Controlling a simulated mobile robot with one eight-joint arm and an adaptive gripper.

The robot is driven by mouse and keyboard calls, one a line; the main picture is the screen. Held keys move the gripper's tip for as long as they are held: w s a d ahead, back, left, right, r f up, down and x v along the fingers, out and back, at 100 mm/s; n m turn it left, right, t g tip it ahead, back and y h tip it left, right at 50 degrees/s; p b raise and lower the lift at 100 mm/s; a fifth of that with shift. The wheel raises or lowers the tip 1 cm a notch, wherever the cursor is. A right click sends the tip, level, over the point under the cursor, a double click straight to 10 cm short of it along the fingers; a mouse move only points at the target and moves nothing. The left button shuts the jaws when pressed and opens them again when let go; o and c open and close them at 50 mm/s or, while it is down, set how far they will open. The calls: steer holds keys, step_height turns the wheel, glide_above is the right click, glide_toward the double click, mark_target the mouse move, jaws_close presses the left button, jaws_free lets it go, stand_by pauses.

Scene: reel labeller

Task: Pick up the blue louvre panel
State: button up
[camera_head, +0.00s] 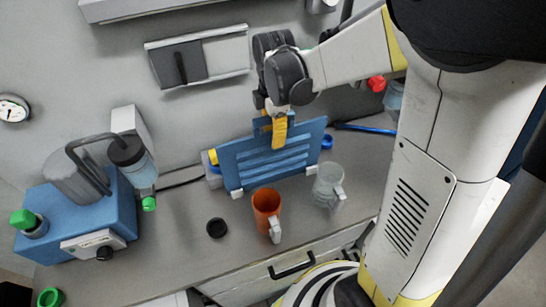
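The blue louvre panel (236,158) stands upright on the grey counter near the back wall, with several pale slats across its face. Small white feet or clips show at its lower edge. My gripper (277,130) is at the panel's top edge, above its middle. A yellow finger part overlaps the upper face of the panel in this view. The far side of the gripper is hidden, so I cannot tell whether it is closed on the panel or only around it.
An orange mug (265,204) and a clear mug (327,187) stand close in front of the panel. A black cap (217,228) lies left of them. A blue machine (70,217) fills the counter's left end. A drawer handle (292,266) projects below.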

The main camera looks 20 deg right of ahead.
steer(key=shift+f, duration=0.3)
jaws_close()
